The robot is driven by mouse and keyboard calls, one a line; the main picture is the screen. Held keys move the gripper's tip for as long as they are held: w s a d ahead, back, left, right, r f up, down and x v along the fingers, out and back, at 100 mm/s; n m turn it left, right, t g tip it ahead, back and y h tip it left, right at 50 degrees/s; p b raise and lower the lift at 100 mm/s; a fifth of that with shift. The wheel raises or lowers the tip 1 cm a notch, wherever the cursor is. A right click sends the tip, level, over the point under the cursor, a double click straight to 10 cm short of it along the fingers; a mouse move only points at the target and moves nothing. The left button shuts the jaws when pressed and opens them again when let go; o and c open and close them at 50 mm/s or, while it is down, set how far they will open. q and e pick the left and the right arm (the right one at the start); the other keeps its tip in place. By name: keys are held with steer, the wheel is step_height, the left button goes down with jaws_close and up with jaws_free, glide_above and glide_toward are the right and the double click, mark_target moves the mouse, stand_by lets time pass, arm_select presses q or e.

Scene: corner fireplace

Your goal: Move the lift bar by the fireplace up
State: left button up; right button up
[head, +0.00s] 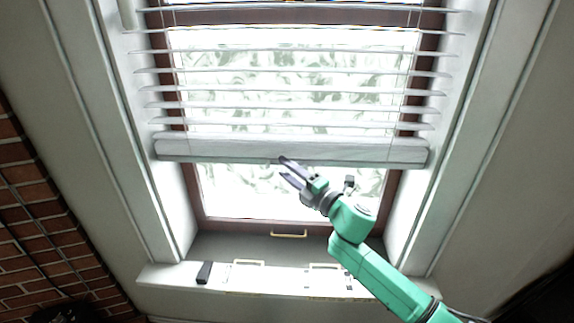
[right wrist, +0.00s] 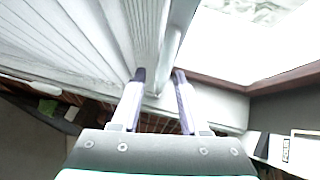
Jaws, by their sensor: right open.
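The lift bar (head: 340,151) is the thick white bottom rail of a slatted blind. It hangs level across the window in the head view, above the sill. My right gripper (head: 284,168) is open, with its fingertips at the lower edge of the bar near its middle. In the right wrist view its two fingers (right wrist: 160,76) stand apart, and the white bar (right wrist: 176,42) runs down toward the gap between them. I cannot tell whether either finger touches it. My left gripper is not in view.
White slats (head: 290,88) hang above the bar. The brown window frame (head: 255,226) with a brass handle (head: 289,235) is below. A small dark object (head: 204,272) sits on the white sill (head: 160,274). A red brick wall (head: 35,215) stands at the left.

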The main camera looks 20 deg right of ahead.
steer(key=shift+w, duration=0.15)
steer(key=shift+c, duration=0.3)
jaws_close()
stand_by(1.1)
